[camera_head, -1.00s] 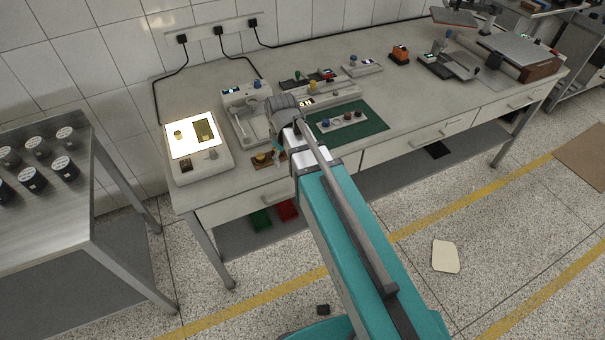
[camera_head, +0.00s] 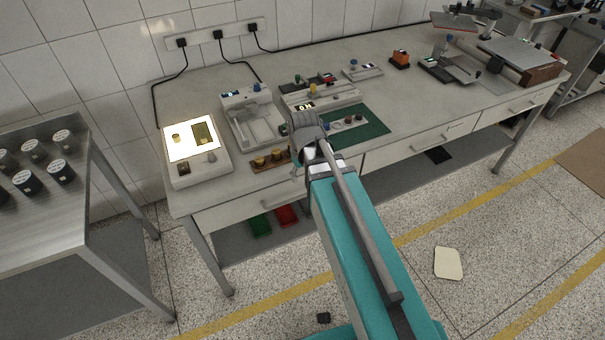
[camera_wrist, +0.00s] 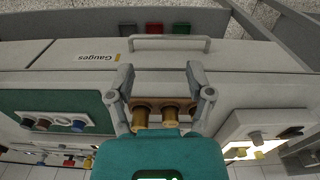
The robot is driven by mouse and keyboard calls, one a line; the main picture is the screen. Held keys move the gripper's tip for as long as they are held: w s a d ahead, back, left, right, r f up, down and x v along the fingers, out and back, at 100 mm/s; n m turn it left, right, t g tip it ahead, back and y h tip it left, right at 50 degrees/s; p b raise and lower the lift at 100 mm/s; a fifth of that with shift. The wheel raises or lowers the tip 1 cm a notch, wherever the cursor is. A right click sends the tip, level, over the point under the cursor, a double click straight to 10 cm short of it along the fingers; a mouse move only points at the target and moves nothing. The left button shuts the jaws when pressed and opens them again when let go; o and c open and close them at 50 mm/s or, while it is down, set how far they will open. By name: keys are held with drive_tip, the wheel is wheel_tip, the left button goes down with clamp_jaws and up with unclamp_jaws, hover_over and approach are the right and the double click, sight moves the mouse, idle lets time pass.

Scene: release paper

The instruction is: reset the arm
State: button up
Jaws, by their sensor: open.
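My arm's teal link (camera_head: 365,260) reaches from the bottom of the head view to the front edge of the bench. Its grey wrist (camera_head: 305,128) is over the bench's front edge, and my gripper is hidden in that view. In the wrist view my gripper (camera_wrist: 158,72) has its two grey fingers spread apart with nothing held between them. Beyond the teal gripper body, a brown block with brass knobs (camera_wrist: 165,104) shows between the fingers. The same brown block (camera_head: 258,164) lies left of my wrist on the bench.
A steel table (camera_head: 50,205) with black jars stands left. A drawer handle (camera_wrist: 168,42) shows beyond the fingers.

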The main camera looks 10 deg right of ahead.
drive_tip(key=shift+s+d, duration=0.1)
drive_tip(key=s+d+m, duration=0.3)
drive_tip(key=s+d, duration=0.1)
drive_tip(key=shift+s, duration=0.2)
